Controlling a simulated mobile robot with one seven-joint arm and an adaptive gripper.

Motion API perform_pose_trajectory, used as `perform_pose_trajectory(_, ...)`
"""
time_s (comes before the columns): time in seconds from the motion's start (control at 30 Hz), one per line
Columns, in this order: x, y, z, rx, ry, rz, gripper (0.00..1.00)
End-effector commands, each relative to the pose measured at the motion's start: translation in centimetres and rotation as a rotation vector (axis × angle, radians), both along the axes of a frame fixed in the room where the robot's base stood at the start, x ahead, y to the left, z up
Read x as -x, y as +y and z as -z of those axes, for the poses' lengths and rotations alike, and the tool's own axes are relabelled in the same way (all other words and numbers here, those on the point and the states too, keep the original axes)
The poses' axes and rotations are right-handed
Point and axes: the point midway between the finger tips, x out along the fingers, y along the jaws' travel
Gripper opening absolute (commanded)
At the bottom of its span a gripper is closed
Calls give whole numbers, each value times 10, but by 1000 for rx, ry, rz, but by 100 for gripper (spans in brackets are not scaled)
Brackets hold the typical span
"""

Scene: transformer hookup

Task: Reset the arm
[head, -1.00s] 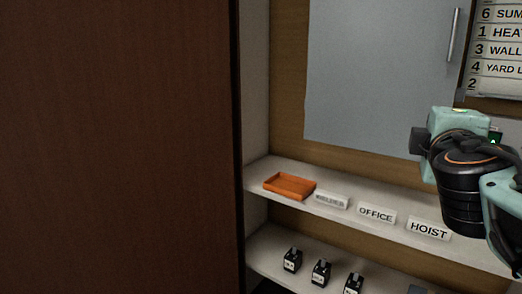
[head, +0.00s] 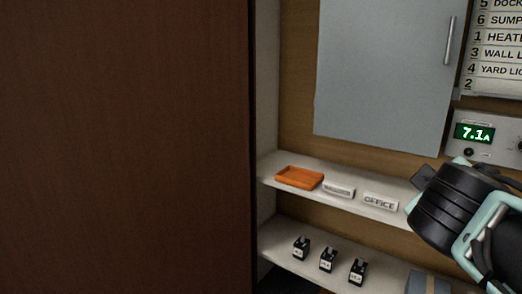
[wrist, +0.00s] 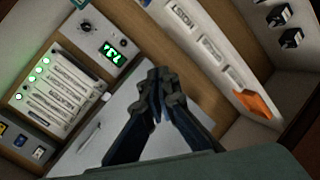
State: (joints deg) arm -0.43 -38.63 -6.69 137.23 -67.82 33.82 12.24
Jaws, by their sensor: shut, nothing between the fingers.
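My gripper (wrist: 158,84) shows in the wrist view with its dark fingers together and nothing between them. It points toward the back wall, in front of the grey cabinet door (wrist: 125,105) and the wooden board. In the head view, my arm's black and pale green wrist is at the right edge, in front of the upper shelf; the fingertips are not clear there.
The upper shelf (head: 268,166) holds an orange tray (head: 299,178) and labels, one reading OFFICE (head: 380,201). Several black blocks stand on the lower shelf (head: 275,240). A meter (head: 474,132) reads 7.1A. A dark brown panel (head: 120,150) fills the left.

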Motion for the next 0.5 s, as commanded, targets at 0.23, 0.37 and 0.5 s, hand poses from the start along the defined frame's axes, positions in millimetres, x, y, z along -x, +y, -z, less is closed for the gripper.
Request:
perform_pose_trajectory(0.23,29,36,60,-298,84,77,0)
perform_pose_trajectory(0.37,45,64,89,-455,141,106,0)
perform_pose_trajectory(0.5,63,103,117,-627,210,125,0)
